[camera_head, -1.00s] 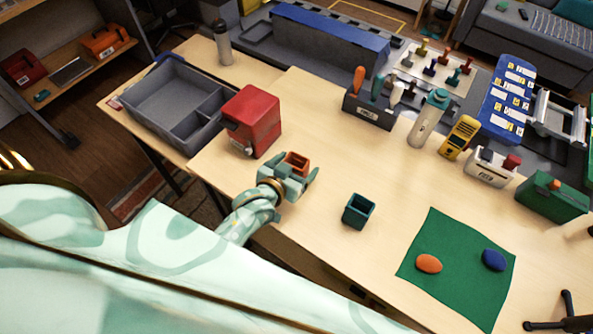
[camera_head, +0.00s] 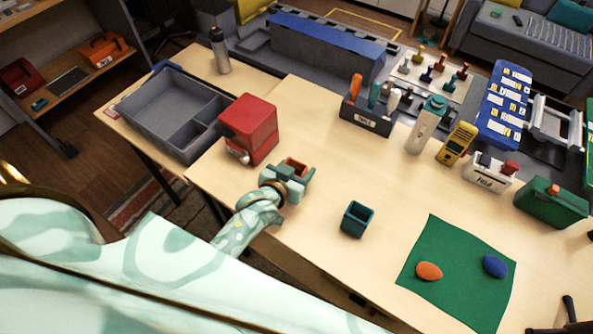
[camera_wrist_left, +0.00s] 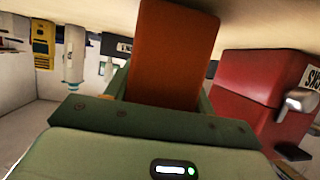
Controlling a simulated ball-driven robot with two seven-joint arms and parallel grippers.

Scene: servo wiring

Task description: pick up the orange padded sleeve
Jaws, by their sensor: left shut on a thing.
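The orange padded sleeve (camera_head: 295,166) is between the fingers of my left gripper (camera_head: 298,171), which is shut on it. In the left wrist view the sleeve (camera_wrist_left: 172,55) stands up orange and box-like from the gripper's jaws, with its lower part hidden by the green gripper body. In the head view the gripper is over the left part of the wooden table, in front of the red box. I cannot tell whether the sleeve touches the tabletop. My right gripper is not in view.
A red box (camera_head: 250,130) stands just behind the left gripper. A dark teal open cup (camera_head: 356,219) stands to its right. A green mat (camera_head: 455,285) holds an orange and a blue oval. A grey divided tray (camera_head: 150,112) is at the left. Bare tabletop lies in the middle.

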